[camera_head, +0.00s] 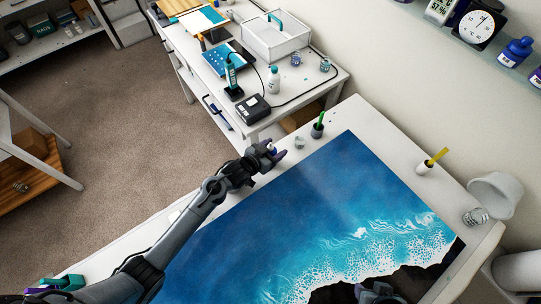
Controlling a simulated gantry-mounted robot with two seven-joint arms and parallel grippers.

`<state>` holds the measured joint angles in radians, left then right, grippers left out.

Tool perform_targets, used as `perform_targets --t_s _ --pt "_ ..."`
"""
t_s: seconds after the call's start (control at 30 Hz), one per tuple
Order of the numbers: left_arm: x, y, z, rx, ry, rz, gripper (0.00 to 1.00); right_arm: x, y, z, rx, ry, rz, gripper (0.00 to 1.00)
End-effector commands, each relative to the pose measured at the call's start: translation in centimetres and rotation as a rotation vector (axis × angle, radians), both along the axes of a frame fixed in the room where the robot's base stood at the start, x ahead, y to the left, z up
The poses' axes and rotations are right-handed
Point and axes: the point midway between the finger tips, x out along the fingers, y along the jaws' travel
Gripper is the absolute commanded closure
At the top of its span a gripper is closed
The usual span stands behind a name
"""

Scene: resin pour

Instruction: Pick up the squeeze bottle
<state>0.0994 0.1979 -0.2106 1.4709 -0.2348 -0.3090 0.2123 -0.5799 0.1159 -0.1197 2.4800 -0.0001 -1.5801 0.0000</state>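A small white bottle with a teal cap (273,80), which looks like the squeeze bottle, stands upright on the side bench at the back. My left gripper (271,149) is at the far left corner of the worktable, in front of that bench and well apart from the bottle. Its fingertips are small and show bluish-purple; I cannot tell whether they are open or hold anything. My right gripper cannot be made out; only dark machine parts show at the bottom edge.
A blue and white resin panel (330,215) covers most of the worktable. A small clear cup (299,142), a dark cup with a green stick (318,128) and a white cup with a yellow stick (425,167) stand along its back. A black box (252,109) sits near the bottle.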

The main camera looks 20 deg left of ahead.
Motion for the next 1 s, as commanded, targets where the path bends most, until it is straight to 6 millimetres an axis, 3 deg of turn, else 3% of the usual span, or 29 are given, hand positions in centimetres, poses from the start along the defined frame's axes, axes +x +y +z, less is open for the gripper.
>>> perform_targets --t_s 0.03,0.27,0.67,1.0 --pt "0.0 0.0 0.0 0.000 0.000 0.000 0.45 0.0 0.0 0.0 0.001 0.000 -0.001 0.57" --pt "0.0 0.0 0.0 0.000 0.000 0.000 0.80 0.0 0.1 0.0 0.001 0.000 -0.001 0.57" --pt "0.0 0.0 0.5 0.000 -0.001 0.000 0.81 0.0 -0.1 -0.1 -0.005 0.000 0.004 0.57" --pt "-0.2 -0.5 4.4 -0.002 -0.003 -0.002 0.81 0.0 -0.2 -0.9 -0.009 0.000 0.007 0.57"
